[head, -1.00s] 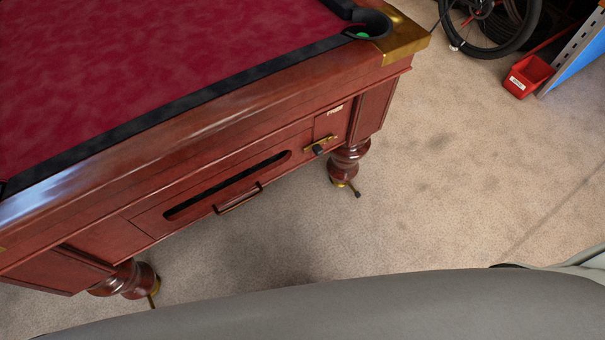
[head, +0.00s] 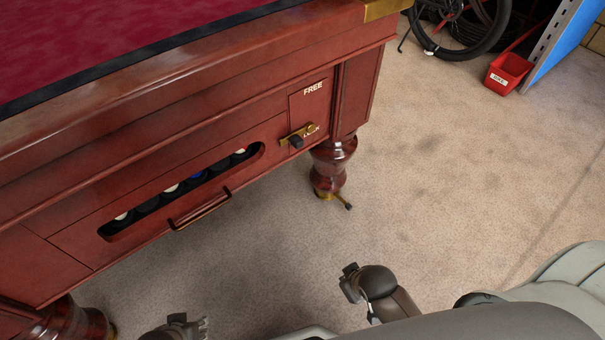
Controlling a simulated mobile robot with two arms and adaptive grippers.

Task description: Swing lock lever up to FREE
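The lock lever (head: 297,141) is a small brass piece with a black knob, on the front of the red-brown pool table (head: 215,115), near its right end. The lever lies roughly level across the lower part of a panel, by a partly covered label. A white FREE label (head: 313,88) sits above it on the same panel. My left gripper (head: 203,326) shows only in part at the bottom edge, far below and left of the lever and apart from it; its finger opening is unclear. A dark wrist part of my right arm (head: 370,284) is at the bottom centre; its fingers cannot be made out.
A slot with several balls (head: 195,177) and a handle (head: 200,208) are left of the lever. A turned table leg (head: 332,167) stands below it, with a small foot sticking out. A bicycle wheel (head: 460,25) and red bin (head: 508,72) stand back right. Carpet between is clear.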

